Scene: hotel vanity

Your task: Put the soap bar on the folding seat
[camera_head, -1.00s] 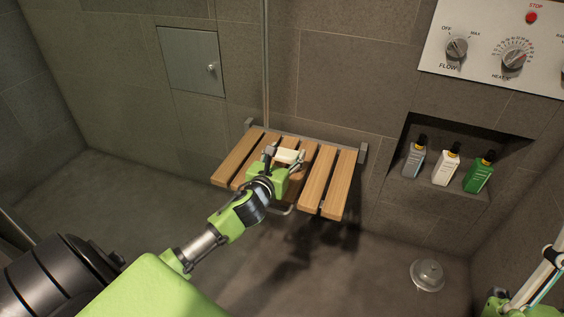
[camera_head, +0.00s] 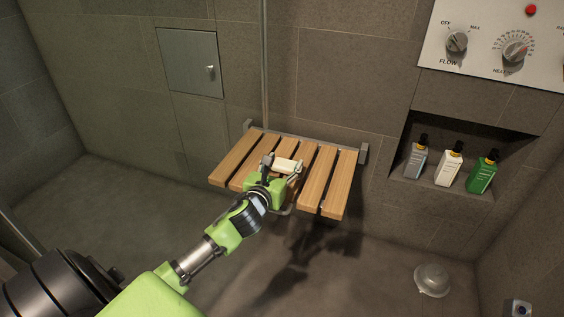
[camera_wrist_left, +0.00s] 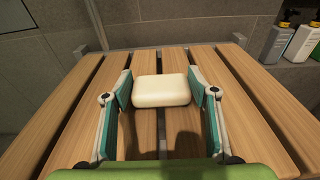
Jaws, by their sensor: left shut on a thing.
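The soap bar (camera_head: 286,165) is a small cream block held between the fingers of my left gripper (camera_head: 283,167). In the left wrist view the soap bar (camera_wrist_left: 161,91) sits level across the two fingertips, over the middle slats. The folding seat (camera_head: 336,185) is a wooden slatted seat on the wall, folded down. The soap is over or on its middle slats; I cannot tell for sure whether it touches them. A shadow falls on the slats in front of it. My right gripper is not in view.
A niche at the right holds a grey bottle (camera_head: 416,160), a white bottle (camera_head: 448,164) and a green bottle (camera_head: 483,174). A control panel (camera_head: 490,45) is above. A vertical rail (camera_head: 265,70) stands behind the seat. The slats either side of the gripper are clear.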

